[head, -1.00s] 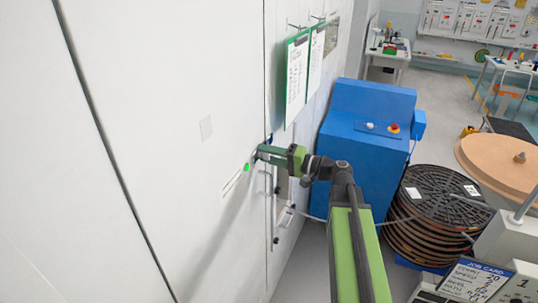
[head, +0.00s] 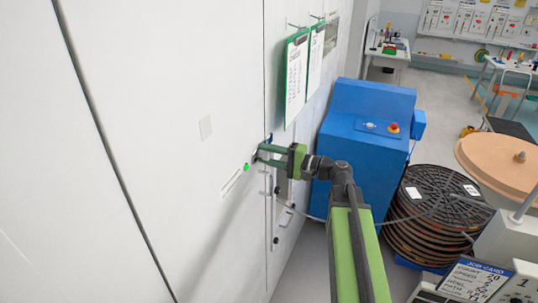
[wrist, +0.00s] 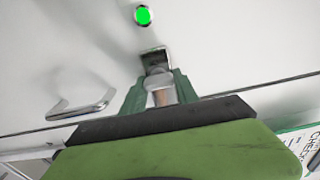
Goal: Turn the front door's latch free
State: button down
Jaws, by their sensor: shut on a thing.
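The front door (head: 150,110) is a tall white panel on the left, and it looks closed. My gripper (head: 260,153) is at the door's right edge. In the wrist view my gripper (wrist: 160,82) is shut on the latch (wrist: 161,96), a small pale metal piece between the green fingers. Its dark-faced metal mount (wrist: 155,60) shows just beyond the fingertips. The fingers hide the latch in the head view. A lit green lamp (head: 246,167) sits on the door beside the gripper and also shows in the wrist view (wrist: 143,15).
A metal pull handle (wrist: 82,107) is left of the gripper in the wrist view. Green clipboards (head: 297,75) hang on the wall above the arm. A blue machine (head: 368,130) and stacked black reels (head: 440,205) stand to the right. Some floor (head: 310,265) is clear below the arm.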

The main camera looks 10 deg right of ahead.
jog(key=shift+f, duration=0.1)
jog(key=c, duration=0.9)
grip_release()
jog(key=shift+a, duration=0.1)
jog(key=shift+s+d, duration=0.3)
jog(key=shift+d, duration=0.15)
jog(key=v, duration=1.6)
jog(key=shift+s+d, duration=0.15)
jog(key=shift+d, duration=0.1)
